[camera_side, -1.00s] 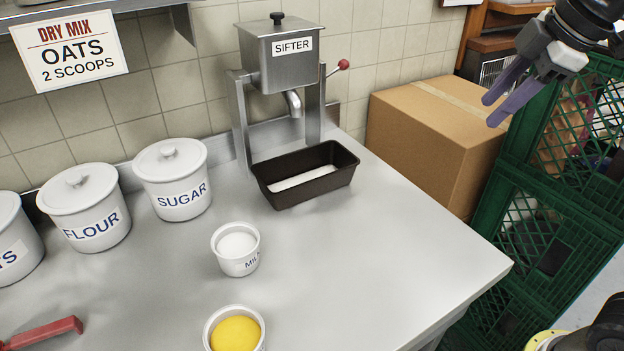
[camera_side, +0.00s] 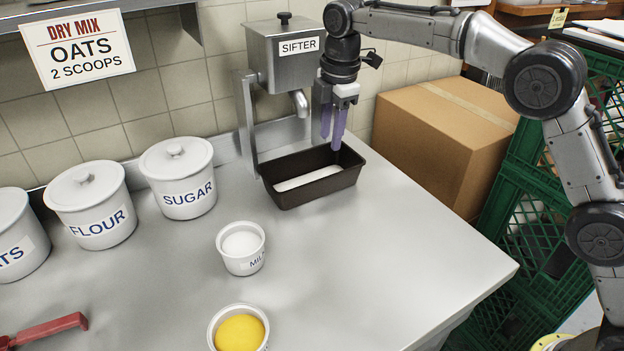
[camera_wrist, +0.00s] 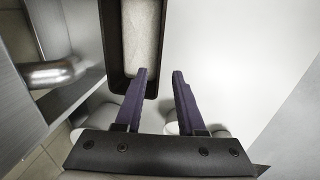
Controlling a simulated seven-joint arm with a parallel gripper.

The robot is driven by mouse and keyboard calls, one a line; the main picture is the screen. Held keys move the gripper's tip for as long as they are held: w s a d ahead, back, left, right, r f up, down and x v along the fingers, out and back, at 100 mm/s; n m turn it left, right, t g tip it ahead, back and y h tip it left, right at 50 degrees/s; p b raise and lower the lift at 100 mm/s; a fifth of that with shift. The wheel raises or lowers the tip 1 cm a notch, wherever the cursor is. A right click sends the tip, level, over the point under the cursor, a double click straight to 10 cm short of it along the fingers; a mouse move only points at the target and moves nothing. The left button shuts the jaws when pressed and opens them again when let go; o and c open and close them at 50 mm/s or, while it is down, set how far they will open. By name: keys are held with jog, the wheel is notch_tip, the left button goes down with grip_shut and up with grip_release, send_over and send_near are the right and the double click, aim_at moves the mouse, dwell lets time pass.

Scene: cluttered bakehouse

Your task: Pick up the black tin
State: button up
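The black tin (camera_side: 315,190) is a dark rectangular loaf tin standing upright on the steel counter in front of the sifter. White material (camera_side: 306,179) covers its bottom. My gripper (camera_side: 331,143) points down at the tin's right end, its purple fingers apart with nothing held. In the wrist view the tin (camera_wrist: 114,60) lies at upper left, and one long wall lines up with the gap between my open fingers (camera_wrist: 160,72). I cannot tell whether the fingertips reach below the rim or touch the tin.
The sifter (camera_side: 284,60) stands just behind the tin, its spout (camera_wrist: 52,73) close beside my fingers. A cardboard box (camera_side: 425,135) stands at right. The counter's right front is clear.

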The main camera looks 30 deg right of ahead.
send_over(324, 178)
notch_tip(324, 178, down, 8)
jog(key=shift+w+d+f, duration=0.1)
jog(key=shift+w+f, duration=0.05)
jog(key=shift+f, duration=2.55)
jog(key=shift+c, duration=0.3)
grip_shut()
jog(key=shift+r, duration=0.15)
